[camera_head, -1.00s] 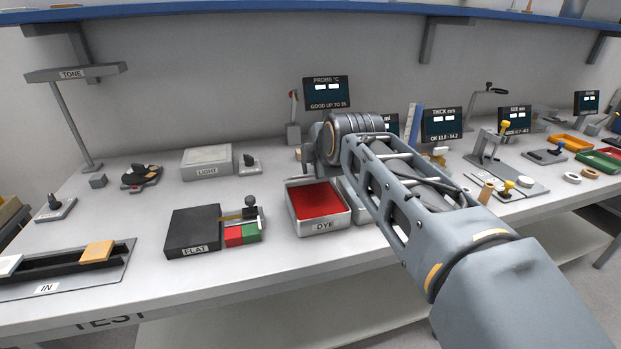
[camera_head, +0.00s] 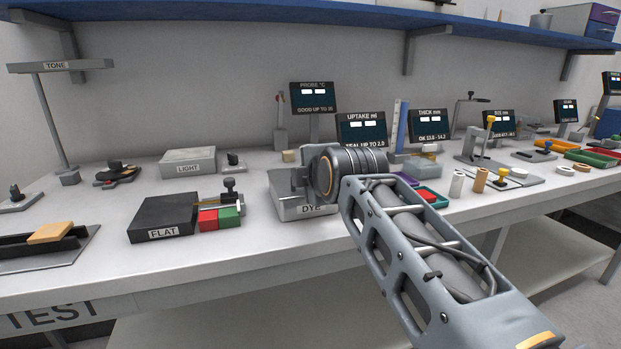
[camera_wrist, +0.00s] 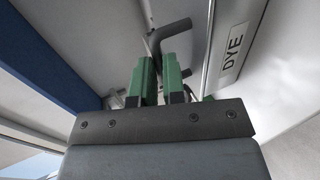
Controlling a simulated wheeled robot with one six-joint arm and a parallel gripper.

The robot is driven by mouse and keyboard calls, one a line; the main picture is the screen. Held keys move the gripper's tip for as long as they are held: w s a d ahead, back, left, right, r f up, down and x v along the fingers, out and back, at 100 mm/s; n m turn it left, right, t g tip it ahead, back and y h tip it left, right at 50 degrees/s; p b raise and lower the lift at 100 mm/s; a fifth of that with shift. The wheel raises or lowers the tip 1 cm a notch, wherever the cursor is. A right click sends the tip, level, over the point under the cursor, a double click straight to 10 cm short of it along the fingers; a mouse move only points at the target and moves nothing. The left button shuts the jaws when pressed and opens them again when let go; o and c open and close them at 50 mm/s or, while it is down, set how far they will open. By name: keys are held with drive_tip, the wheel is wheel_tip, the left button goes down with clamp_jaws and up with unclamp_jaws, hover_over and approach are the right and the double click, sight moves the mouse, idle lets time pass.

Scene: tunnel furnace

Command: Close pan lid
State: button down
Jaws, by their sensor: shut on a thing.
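The pan labelled DYE (camera_head: 308,210) stands on the bench near its front edge, partly behind my wrist. The pan's label (camera_wrist: 233,48) also appears at the upper right of the wrist view. My gripper's green fingers (camera_wrist: 160,80) are shut on a dark bent handle (camera_wrist: 172,30). In the head view my wrist hides much of the lid and the fingertips. I cannot tell whether the lid sits fully flat.
The black FLAT block (camera_head: 163,218) and red and green blocks (camera_head: 219,217) stand left of the pan. The UPTAKE display (camera_head: 361,129) is behind my wrist. A red-filled tray (camera_head: 428,195) and white cylinder (camera_head: 457,184) stand to the right. Bare bench lies in front.

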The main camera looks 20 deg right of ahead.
drive_tip(key=shift+f, duration=0.8)
drive_tip(key=c, duration=1.2)
unclamp_jaws()
drive_tip(key=shift+s, duration=0.15)
drive_tip(key=shift+r, duration=0.15)
